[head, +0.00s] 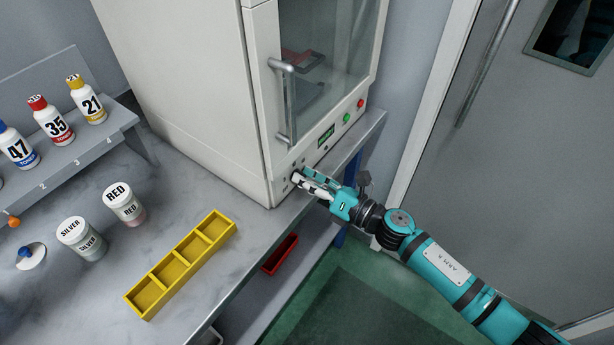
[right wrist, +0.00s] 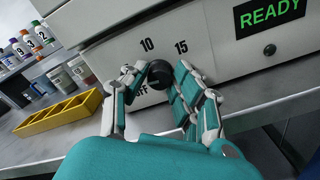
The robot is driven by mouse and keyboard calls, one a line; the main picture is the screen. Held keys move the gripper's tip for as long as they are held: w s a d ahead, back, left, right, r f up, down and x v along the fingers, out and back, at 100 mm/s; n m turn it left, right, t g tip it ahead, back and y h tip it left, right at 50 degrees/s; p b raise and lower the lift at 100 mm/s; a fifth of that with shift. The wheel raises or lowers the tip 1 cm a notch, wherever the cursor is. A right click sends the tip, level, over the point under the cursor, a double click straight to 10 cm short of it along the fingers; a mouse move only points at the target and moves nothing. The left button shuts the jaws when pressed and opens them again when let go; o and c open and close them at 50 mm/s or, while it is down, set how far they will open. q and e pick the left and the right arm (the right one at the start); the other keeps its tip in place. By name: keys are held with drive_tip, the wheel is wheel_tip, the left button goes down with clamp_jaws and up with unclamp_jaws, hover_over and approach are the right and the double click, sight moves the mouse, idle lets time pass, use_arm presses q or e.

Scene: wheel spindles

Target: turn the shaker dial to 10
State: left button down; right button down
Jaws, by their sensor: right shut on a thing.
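The shaker (head: 278,160) is the tall cream cabinet with a glass door at the back of the bench. Its dark dial (right wrist: 158,76) is on the lower front panel, with the marks 10, 15 and OFF showing around it in the right wrist view. My right gripper (right wrist: 158,82) is shut on the dial, one finger on each side; in the head view the right gripper (head: 300,178) reaches the panel's lower left corner. The fingers partly hide the dial, and I cannot tell which mark it points to. My left gripper is not in view.
A display (right wrist: 269,14) reads READY, with a small black knob below it. Green (head: 347,118) and red (head: 361,103) buttons are on the panel. A yellow tray (head: 207,238), two labelled jars (head: 124,204) and a bottle rack (head: 65,160) are to the left.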

drive_tip(key=m+p, duration=0.1)
drive_tip(key=m, duration=0.3)
drive_tip(key=shift+m+p, duration=0.3)
drive_tip(key=shift+m, duration=0.1)
drive_tip(key=m+p, duration=0.1)
drive_tip(key=m, duration=0.2)
drive_tip(key=shift+m, duration=0.3)
drive_tip(key=m+p, duration=0.1)
drive_tip(key=m, duration=0.3)
drive_tip(key=shift+p, duration=0.4)
drive_tip(key=shift+f+m+p, duration=0.15)
drive_tip(key=shift+m+p, duration=0.3)
drive_tip(key=shift+m, duration=1.25)
drive_tip(key=c, duration=1)
unclamp_jaws()
drive_tip(key=shift+c, duration=0.2)
drive_tip(key=v, duration=1.2)
